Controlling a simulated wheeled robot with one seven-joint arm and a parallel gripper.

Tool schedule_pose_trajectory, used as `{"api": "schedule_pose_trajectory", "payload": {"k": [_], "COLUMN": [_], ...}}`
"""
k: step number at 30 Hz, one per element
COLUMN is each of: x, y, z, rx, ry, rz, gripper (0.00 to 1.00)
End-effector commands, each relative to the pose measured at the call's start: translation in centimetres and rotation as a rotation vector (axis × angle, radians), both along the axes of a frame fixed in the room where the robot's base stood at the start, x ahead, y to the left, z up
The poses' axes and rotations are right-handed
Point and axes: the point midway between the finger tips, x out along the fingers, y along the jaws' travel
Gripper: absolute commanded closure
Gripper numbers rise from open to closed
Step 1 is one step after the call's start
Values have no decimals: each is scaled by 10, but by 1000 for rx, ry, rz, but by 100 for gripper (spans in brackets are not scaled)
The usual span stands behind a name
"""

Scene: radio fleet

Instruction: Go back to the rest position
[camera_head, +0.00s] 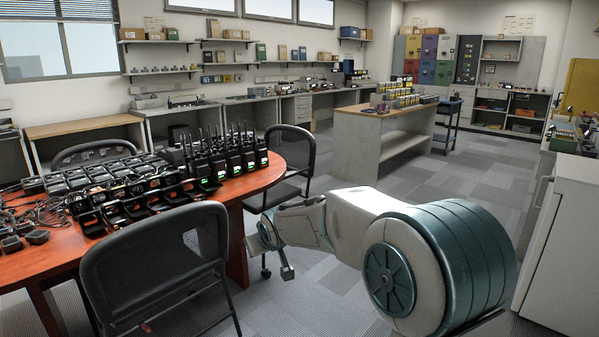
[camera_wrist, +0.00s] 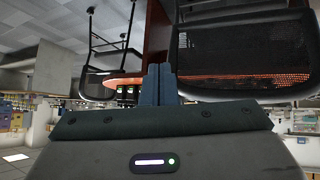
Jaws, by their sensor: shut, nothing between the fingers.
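My gripper (camera_wrist: 159,84) is shut and empty in the wrist view, its two dark fingers pressed together. In the head view my arm reaches in from the lower right, and my gripper (camera_head: 287,271) is folded low at its far end, beside the table's right edge. The round reddish wooden table (camera_head: 258,182) is left of my arm. Several upright black radios (camera_head: 222,160) with antennas stand on it, some with green displays.
A black mesh chair (camera_head: 155,265) stands in front of the table, another chair (camera_head: 291,150) behind it near my gripper. A workbench island (camera_head: 355,150) is further back. A white cabinet (camera_head: 565,240) is at the right. Grey carpet (camera_head: 460,200) is clear between.

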Motion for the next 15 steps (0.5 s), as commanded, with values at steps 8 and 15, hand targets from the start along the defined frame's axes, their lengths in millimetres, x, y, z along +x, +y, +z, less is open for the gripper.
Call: {"api": "schedule_pose_trajectory", "payload": {"k": [8, 15], "x": [-105, -217], "y": [-123, -198], "z": [92, 137], "rx": [-79, -80], "ry": [181, 361], "rz": [-217, -394], "gripper": [100, 100]}}
